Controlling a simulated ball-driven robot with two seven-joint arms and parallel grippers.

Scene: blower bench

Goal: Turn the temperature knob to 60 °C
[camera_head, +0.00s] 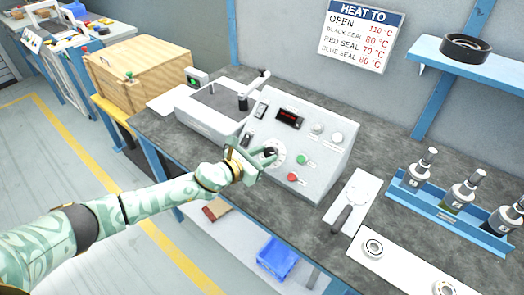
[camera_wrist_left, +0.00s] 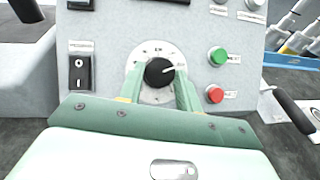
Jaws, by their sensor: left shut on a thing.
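The temperature knob is a black round knob (camera_wrist_left: 159,72) with a white pointer line, on a pale round dial (camera_wrist_left: 150,97) on the grey control panel. In the left wrist view the pointer aims to the right and slightly up; the dial numbers are too small to read. My left gripper (camera_wrist_left: 160,80) is shut on the knob, one finger on each side. In the head view my left gripper (camera_head: 258,155) reaches the dial (camera_head: 275,155) and partly covers it. The right gripper is not in view.
Green (camera_wrist_left: 218,55) and red (camera_wrist_left: 214,94) buttons sit right of the dial, and a rocker switch (camera_wrist_left: 79,68) sits left. A red-lit display (camera_head: 289,117) is above. A sign (camera_head: 361,35) lists temperatures. A blue rack (camera_head: 450,218) holds bottles at right.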

